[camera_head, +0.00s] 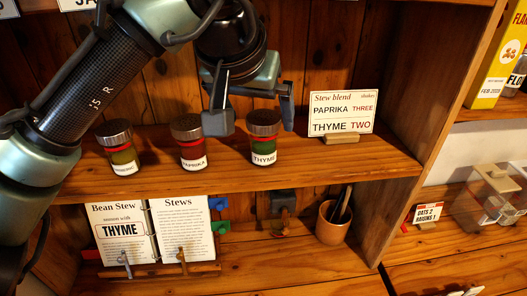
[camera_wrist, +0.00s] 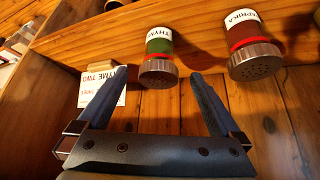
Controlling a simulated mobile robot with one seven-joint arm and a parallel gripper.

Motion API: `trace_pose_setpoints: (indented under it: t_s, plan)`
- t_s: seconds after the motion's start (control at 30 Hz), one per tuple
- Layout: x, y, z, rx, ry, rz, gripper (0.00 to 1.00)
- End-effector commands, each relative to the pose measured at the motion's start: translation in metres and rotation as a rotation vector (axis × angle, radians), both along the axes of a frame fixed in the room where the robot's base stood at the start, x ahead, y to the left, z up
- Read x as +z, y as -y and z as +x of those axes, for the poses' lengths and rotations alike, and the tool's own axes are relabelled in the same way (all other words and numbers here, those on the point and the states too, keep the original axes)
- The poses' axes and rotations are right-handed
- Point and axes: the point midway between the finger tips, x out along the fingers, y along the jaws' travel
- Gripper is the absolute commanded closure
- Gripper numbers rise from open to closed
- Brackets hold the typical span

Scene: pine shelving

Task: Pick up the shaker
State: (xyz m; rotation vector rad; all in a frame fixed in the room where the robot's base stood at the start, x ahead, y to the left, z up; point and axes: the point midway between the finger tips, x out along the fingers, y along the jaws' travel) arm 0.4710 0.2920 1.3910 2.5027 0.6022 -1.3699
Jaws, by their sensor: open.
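Three shakers with metal lids stand upright in a row on the shelf. The thyme shaker (camera_head: 264,146), green with a red band, is at the right; the paprika shaker (camera_head: 190,152), red, is in the middle. The left shaker (camera_head: 120,155) has a label too small to read surely. My gripper (camera_head: 253,122) is open and empty, its fingers in front of the row near the thyme shaker. In the wrist view, turned upside down, the thyme shaker (camera_wrist: 158,62) appears between and beyond my fingertips (camera_wrist: 158,75). The paprika shaker (camera_wrist: 252,50) is to its right there.
A sign (camera_head: 341,112) reading paprika three, thyme two stands right of the shakers. On the lower shelf are an open recipe book (camera_head: 152,232) reading "Bean Stew, season with THYME" and a brown cup (camera_head: 333,224). The shelf's side panel (camera_head: 425,110) bounds the right.

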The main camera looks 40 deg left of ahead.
Motion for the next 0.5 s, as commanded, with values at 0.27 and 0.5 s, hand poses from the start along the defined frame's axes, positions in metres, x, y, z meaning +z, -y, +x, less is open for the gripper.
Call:
trace_pose_setpoints:
  t_s: [0.27,0.5]
  plan:
    - [-0.028,-0.008,0.016,0.001,-0.001,0.003,0.0]
    - [-0.045,-0.014,0.028,-0.001,0.002,0.001,0.0]
